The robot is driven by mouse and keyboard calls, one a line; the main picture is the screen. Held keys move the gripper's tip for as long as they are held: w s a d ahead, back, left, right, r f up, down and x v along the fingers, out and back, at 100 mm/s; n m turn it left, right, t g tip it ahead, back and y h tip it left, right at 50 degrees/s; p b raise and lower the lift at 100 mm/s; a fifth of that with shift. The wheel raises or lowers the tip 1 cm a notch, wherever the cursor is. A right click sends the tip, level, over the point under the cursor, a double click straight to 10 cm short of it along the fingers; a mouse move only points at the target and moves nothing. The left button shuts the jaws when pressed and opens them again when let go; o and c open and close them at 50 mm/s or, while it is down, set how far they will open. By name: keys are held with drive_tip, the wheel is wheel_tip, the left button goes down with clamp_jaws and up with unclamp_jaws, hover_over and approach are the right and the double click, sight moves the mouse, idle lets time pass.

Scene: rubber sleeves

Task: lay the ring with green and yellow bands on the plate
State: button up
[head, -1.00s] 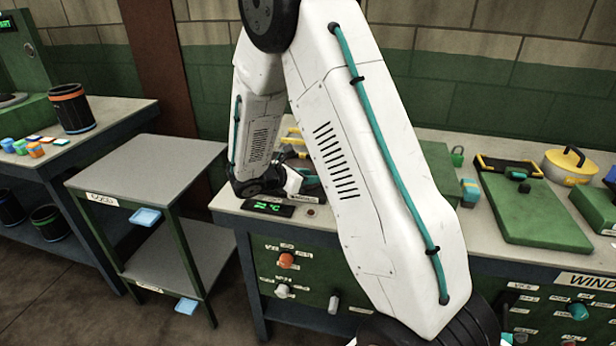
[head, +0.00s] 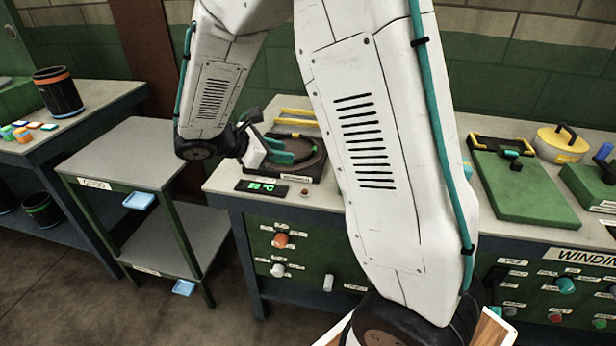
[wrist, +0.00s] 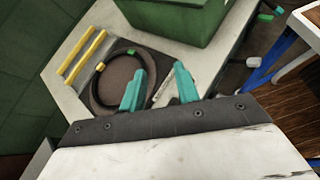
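The black ring with a green and a yellow band (wrist: 131,52) appears to lie on the round brown plate (wrist: 118,78) in the wrist view. Its yellow band is at the upper left and its green band at the top. My gripper (wrist: 157,72) has two teal fingers standing apart with nothing between them. The left finger covers part of the ring's near right side; I cannot tell if it touches.
Yellow bars (head: 296,117) lie behind the plate. A green box (wrist: 170,18) stands close to the plate in the wrist view. The grey side table's top (head: 120,152) is clear.

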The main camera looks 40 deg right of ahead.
drive_tip(key=s+a+r+m+y, duration=0.3)
drive_tip(key=s+m+y, duration=0.1)
drive_tip(key=s, duration=0.4)
drive_tip(key=s+a+r+m+t+y, duration=0.1)
drive_tip(key=s+a+r+m+y, duration=0.2)
drive_tip(key=s+m, duration=0.3)
drive_tip(key=s+a+r+m+t+y, duration=0.1)
drive_tip(key=s+a+r+m+y, duration=0.2)
drive_tip(key=s, duration=0.9)
drive_tip(key=shift+a+r+m+y, duration=0.2)
drive_tip(key=shift+r+m+y, duration=0.2)
drive_tip(key=shift+m+y, duration=0.65)
